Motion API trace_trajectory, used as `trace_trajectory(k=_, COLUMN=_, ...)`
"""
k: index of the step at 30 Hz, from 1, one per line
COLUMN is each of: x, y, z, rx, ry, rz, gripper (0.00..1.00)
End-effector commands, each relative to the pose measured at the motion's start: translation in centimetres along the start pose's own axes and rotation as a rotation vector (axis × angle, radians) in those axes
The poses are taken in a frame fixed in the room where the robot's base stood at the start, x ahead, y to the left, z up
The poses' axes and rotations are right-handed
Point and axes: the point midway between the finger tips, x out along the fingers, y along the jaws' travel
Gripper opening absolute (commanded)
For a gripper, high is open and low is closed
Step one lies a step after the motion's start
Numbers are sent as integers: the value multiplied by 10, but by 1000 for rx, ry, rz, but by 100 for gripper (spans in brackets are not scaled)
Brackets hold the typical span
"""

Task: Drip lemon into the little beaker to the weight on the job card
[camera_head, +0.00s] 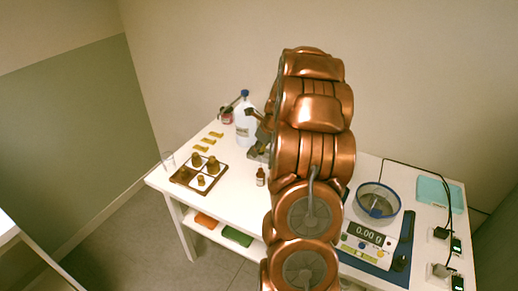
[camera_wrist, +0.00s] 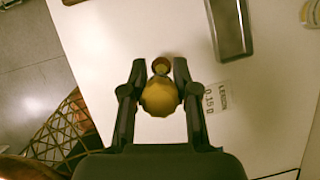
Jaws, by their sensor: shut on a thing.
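In the wrist view my gripper (camera_wrist: 160,90) is shut on a rounded yellow piece (camera_wrist: 160,100), which looks like a cap or dropper top. A small brown round top (camera_wrist: 160,66) shows just past it; I cannot tell whether the two are joined. In the head view a small amber bottle (camera_head: 260,177) stands on the table left of my arm. My arm hides most of my gripper there. The job card (camera_wrist: 209,100) lies right of the gripper and reads lemon, 0.15 g. The scale (camera_head: 366,237) reads 0.00 g. A blue-rimmed clear bowl (camera_head: 367,188) sits above it; its contents are unclear.
A divided brown tray (camera_head: 184,177) holds several olive-brown pieces. A clear glass (camera_head: 168,160) stands at the table's left end. A large clear bottle (camera_head: 245,130) stands behind. A metal tray (camera_wrist: 230,30) lies near the card. Cables and a teal item (camera_head: 440,192) lie at right.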

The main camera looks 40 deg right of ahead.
Motion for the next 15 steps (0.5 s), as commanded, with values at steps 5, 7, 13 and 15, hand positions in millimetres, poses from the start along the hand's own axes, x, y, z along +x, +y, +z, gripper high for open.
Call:
trace_trajectory(k=5, x=0, y=0, z=0, rx=0, ry=0, rz=0, gripper=3)
trace_trajectory(k=7, x=0, y=0, z=0, rx=0, ry=0, rz=0, gripper=0)
trace_trajectory(k=13, x=0, y=0, z=0, rx=0, ry=0, rz=0, gripper=0)
trace_trajectory(k=15, x=0, y=0, z=0, rx=0, ry=0, rz=0, gripper=0)
